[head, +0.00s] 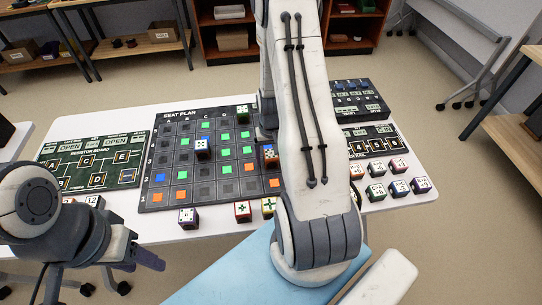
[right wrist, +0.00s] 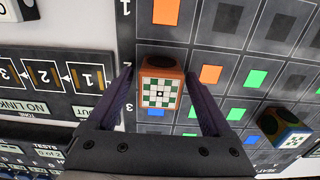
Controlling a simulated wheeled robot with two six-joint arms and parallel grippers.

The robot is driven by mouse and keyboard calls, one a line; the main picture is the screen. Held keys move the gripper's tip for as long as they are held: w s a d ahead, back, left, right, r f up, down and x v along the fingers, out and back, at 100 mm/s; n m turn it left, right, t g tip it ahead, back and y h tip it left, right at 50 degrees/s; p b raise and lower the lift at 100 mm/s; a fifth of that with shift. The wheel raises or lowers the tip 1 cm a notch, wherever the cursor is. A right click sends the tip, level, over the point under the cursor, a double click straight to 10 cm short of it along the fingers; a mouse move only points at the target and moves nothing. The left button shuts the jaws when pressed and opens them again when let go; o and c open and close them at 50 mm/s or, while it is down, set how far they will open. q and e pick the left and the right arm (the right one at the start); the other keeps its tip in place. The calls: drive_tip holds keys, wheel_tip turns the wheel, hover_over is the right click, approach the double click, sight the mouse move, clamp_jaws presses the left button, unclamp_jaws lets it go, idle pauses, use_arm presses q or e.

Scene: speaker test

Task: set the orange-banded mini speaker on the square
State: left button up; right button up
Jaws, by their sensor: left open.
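The orange-banded mini speaker (right wrist: 160,88) is a small cube with a green-and-white checkered face. In the right wrist view it stands on the seat-plan board (right wrist: 220,30), between the fingers of my right gripper (right wrist: 161,75). These fingers are open, with a narrow gap on each side of the cube. A partly hidden orange-sided cube (head: 270,157) shows beside my right arm in the head view. The board (head: 150,200) has orange, green, blue and dark squares; which one is the task's square I cannot tell. My left gripper (head: 150,258) is open and empty, off the table's front left.
A blue-sided cube (head: 203,149) and a green one (head: 243,112) stand on the board. More (head: 398,188) stand at the right. A dark panel (head: 95,160) lies to the left.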

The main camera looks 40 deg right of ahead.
sight(271, 153)
drive_tip(key=shift+r, duration=0.5)
wheel_tip(271, 153, up, 11)
drive_tip(key=a+r+n, duration=0.3)
drive_tip(key=a, duration=0.6)
drive_tip(key=a+r+n, duration=0.3)
drive_tip(key=a+r, duration=0.1)
drive_tip(key=a, duration=0.4)
drive_tip(key=s+a+r+n+y, duration=0.1)
drive_tip(key=s+a+r+n, duration=0.3)
drive_tip(key=s+a, duration=1)
drive_tip(key=s+n, duration=0.2)
drive_tip(key=n, duration=0.1)
drive_tip(key=shift+s+n, duration=0.15)
drive_tip(key=shift+n, duration=0.25)
